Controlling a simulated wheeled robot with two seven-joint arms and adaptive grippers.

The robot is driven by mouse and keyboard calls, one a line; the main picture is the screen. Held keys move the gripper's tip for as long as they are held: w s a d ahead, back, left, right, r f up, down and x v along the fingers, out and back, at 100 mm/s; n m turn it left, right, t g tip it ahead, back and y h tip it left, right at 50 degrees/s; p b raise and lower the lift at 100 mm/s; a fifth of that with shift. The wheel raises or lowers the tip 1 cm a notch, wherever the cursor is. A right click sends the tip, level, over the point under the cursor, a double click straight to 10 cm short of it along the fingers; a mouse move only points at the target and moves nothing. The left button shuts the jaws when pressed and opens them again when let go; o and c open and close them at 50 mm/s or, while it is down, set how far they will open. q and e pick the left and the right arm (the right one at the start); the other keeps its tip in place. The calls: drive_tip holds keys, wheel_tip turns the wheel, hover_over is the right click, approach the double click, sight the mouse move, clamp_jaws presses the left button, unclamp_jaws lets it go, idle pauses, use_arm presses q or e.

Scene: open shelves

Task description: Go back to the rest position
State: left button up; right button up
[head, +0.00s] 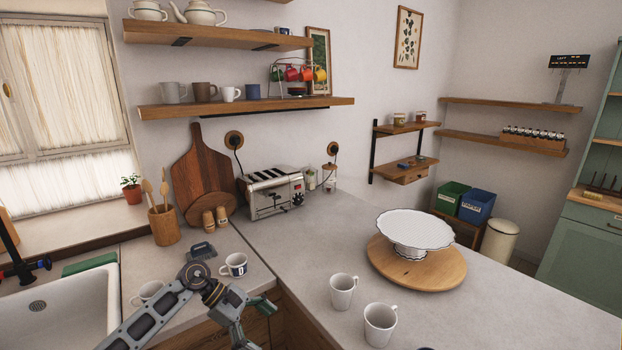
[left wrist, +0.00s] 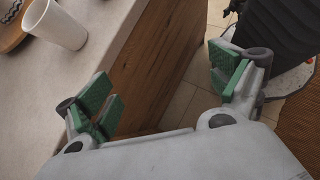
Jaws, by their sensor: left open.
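My left arm comes in from the bottom left in the head view, and its gripper (head: 256,322) hangs low in front of the counter edge. In the left wrist view the left gripper (left wrist: 162,90) has its green-padded fingers spread wide with nothing between them. Behind the fingers are the wooden cabinet side (left wrist: 165,60) and the tiled floor (left wrist: 190,85). A white mug (left wrist: 55,24) stands on the counter to the left of the fingers, apart from them. My right gripper does not show.
Two white mugs (head: 343,291) (head: 380,325) stand on the counter right of my left gripper. A patterned mug (head: 234,265) and another mug (head: 149,291) are near my arm. A cake stand (head: 413,230) sits on a round wooden board (head: 440,277). The sink (head: 95,312) is at left.

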use_arm(q)
drive_tip(key=w+f+n+t+h, duration=0.25)
drive_tip(key=f+n+t, duration=0.35)
drive_tip(key=n, duration=0.4)
drive_tip(key=w+f+n+t+h, duration=0.2)
drive_tip(key=w+f+n+t, duration=0.2)
drive_tip(key=f+n, duration=0.55)
drive_tip(key=s+a+f+n+t+y, duration=0.1)
drive_tip(key=s+a+f+n+y, duration=0.2)
drive_tip(key=f+n, duration=0.35)
drive_tip(key=s+a+f+n+t+y, duration=0.1)
drive_tip(key=s+a+f+n+y, duration=0.15)
drive_tip(key=f+n, duration=0.4)
drive_tip(key=s+a+f+n+t+y, duration=0.1)
drive_tip(key=s+a+f+n+y, duration=0.15)
drive_tip(key=a+f+n, duration=0.4)
drive_tip(key=s+a+f+n+g+y, duration=0.2)
drive_tip(key=s+f+n+g+y, duration=0.45)
drive_tip(key=s+f, duration=1.1)
drive_tip(key=s+f+n+g, duration=0.1)
drive_tip(key=s+f+n, duration=0.2)
drive_tip(key=s, duration=0.6)
drive_tip(key=s+f+n+g, duration=0.1)
drive_tip(key=s+f+n, duration=0.2)
drive_tip(key=s, duration=0.7)
drive_tip(key=s+f+n+g, duration=0.2)
drive_tip(key=s+f+n, duration=0.1)
drive_tip(key=s, duration=0.7)
drive_tip(key=shift+s+d, duration=0.2)
drive_tip(key=shift+d, duration=0.15)
